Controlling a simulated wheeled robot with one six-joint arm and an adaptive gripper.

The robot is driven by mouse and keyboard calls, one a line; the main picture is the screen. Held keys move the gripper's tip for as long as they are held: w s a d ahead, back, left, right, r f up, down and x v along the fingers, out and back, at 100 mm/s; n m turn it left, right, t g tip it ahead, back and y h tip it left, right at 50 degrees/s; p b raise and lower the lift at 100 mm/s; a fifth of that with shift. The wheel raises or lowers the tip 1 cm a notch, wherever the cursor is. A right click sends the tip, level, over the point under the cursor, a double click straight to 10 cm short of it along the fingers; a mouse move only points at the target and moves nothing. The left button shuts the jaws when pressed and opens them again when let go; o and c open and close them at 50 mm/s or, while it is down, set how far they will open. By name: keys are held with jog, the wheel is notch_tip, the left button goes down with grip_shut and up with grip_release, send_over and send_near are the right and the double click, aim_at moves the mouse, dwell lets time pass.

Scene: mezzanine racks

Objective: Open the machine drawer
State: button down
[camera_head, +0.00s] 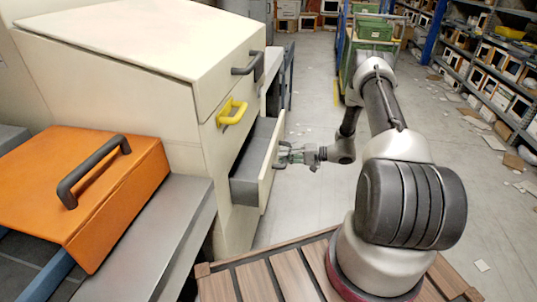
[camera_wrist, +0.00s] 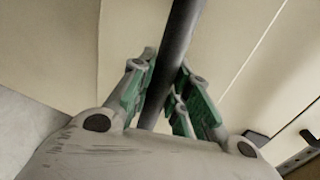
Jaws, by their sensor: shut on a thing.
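The machine (camera_head: 180,70) is a large cream cabinet at the left of the head view. Its drawer (camera_head: 244,192) is pulled out from the front, with the grey inside showing and the cream front panel standing away from the body. My gripper (camera_head: 287,154) is at the outer face of that panel. In the wrist view the green-padded fingers of my gripper (camera_wrist: 162,95) are shut on a dark bar handle (camera_wrist: 180,45), which runs between them. The drawer's far inside is partly hidden by its front panel.
A yellow handle (camera_head: 231,112) and a dark handle (camera_head: 248,65) are on the machine above the drawer. An orange box-like cover (camera_head: 110,190) with a black handle is at the left. Racks (camera_head: 480,70) line the right. The floor aisle (camera_head: 310,90) is mostly clear.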

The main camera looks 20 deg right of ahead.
jog(key=f+v, duration=0.3)
jog(key=v, duration=1.2)
jog(key=shift+s+d, duration=0.2)
jog(key=c, duration=1.3)
grip_release()
jog(key=shift+d, duration=0.1)
jog(key=v, duration=1.1)
jog(key=shift+s+d, duration=0.2)
jog(key=shift+d, duration=0.05)
